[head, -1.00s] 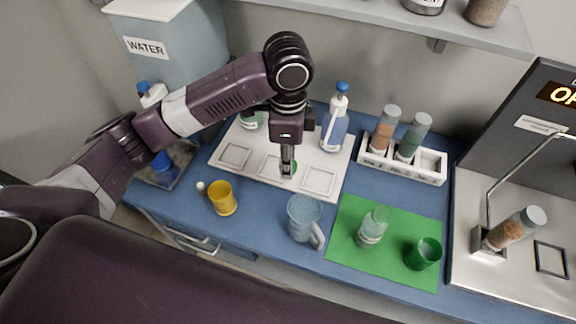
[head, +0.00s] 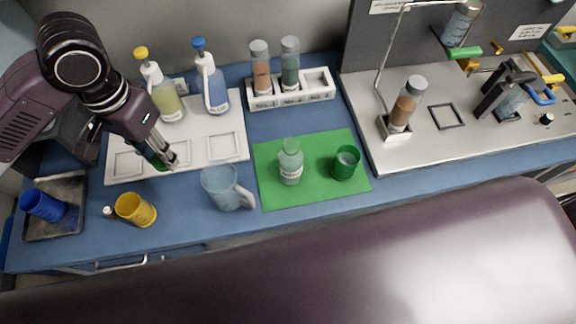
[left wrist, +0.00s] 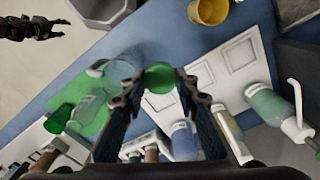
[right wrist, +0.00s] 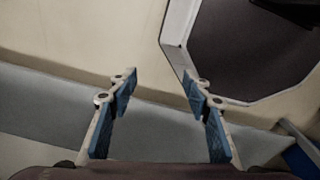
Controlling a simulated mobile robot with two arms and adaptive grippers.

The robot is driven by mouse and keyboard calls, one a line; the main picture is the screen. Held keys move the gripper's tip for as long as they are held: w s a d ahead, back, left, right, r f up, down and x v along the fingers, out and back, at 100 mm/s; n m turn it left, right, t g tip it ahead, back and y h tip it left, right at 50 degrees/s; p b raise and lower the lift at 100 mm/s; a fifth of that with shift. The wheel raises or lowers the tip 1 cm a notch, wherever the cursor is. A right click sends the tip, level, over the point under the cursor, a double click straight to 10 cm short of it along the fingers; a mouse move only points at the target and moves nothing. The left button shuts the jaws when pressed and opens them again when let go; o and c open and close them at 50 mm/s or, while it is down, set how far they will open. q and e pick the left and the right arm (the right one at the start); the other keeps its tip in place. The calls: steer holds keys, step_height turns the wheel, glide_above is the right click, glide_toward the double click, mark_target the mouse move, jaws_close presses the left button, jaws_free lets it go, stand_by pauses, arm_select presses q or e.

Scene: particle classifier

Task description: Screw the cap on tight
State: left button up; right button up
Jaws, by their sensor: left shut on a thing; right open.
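My left gripper (head: 168,164) is shut on a small round green cap, which shows between the fingertips in the left wrist view (left wrist: 160,77). It is over the middle square of the white tray (head: 196,126); I cannot tell whether the cap touches it. A clear, labelled bottle (head: 290,166) stands upright on the green mat (head: 280,198), apart from the gripper and to its right. No green cap shows on its neck. It also shows in the left wrist view (left wrist: 86,110). My right gripper (right wrist: 160,82) is open and empty, outside the head view.
A clear pitcher (head: 221,190) stands between gripper and bottle. A green cup (head: 345,164) is right of the bottle. A yellow cup (head: 135,210) is at front left. A vial rack (head: 318,88) stands behind the mat.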

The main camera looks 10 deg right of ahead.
arm_select(q)
steer(key=shift+s+a+r+n+b, duration=0.1)
steer(key=shift+s+a+n+b, duration=0.25)
steer(key=shift+s+n, duration=0.55)
steer(key=shift+s+a+f+n+b, duration=0.15)
steer(key=shift+s+a+n, duration=0.3)
steer(key=shift+n, duration=0.8)
steer(key=shift+s+a+r+n+b, duration=0.15)
steer(key=shift+s+a+n+b, duration=0.15)
steer(key=shift+s+n, duration=0.6)
steer(key=shift+w, duration=0.2)
